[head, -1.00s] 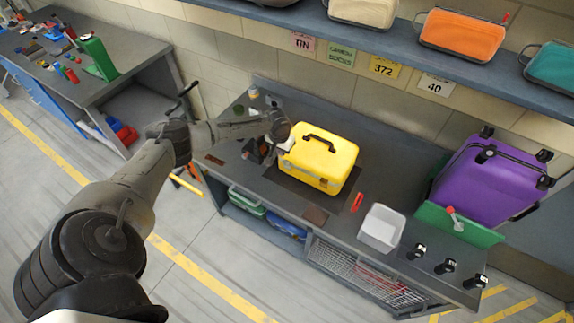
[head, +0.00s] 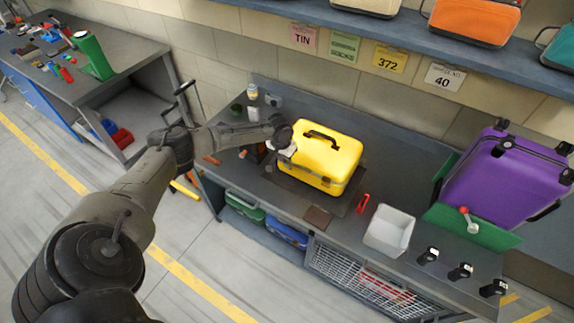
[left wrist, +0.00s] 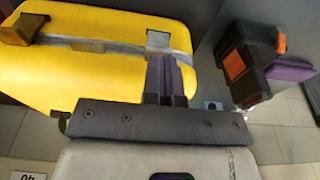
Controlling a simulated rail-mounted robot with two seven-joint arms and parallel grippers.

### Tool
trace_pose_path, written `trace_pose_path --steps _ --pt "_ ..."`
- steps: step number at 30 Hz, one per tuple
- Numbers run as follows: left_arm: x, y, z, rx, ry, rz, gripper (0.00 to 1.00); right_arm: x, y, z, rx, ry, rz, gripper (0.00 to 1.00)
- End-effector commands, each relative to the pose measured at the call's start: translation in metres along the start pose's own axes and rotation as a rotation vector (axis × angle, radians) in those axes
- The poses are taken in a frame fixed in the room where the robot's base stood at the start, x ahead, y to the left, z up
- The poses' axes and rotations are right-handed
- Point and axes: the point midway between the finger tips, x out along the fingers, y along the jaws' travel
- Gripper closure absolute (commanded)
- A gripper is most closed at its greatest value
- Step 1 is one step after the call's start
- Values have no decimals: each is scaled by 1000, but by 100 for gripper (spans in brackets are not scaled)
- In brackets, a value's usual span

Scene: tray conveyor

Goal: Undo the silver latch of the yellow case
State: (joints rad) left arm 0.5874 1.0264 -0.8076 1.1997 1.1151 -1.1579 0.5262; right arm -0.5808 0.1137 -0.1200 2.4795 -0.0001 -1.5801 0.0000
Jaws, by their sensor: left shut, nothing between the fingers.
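The yellow case (head: 337,152) stands on the grey bench with its lid down and its black handle on top. My left gripper (head: 287,150) is at the case's left end; its fingertips are hard to make out in the head view. In the left wrist view, the case (left wrist: 55,78) shows a silver latch (left wrist: 158,39) on the grey seam. My shut, empty fingers (left wrist: 166,68) point at the case just below the latch. I cannot tell whether they touch it. The latch is hidden in the head view. My right gripper is not in view.
A black and orange object (left wrist: 245,62) stands close beside the gripper. A red tool (head: 363,204), a grey bin (head: 389,231) and a purple suitcase (head: 503,180) are to the right of the case. A shelf (head: 440,45) runs above the bench.

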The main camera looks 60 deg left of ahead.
Motion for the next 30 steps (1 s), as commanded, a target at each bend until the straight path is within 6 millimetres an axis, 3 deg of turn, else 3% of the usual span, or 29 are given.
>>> trace_pose_path --steps 30 --pt "32 0 5 0 -2 -1 100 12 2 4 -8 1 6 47"
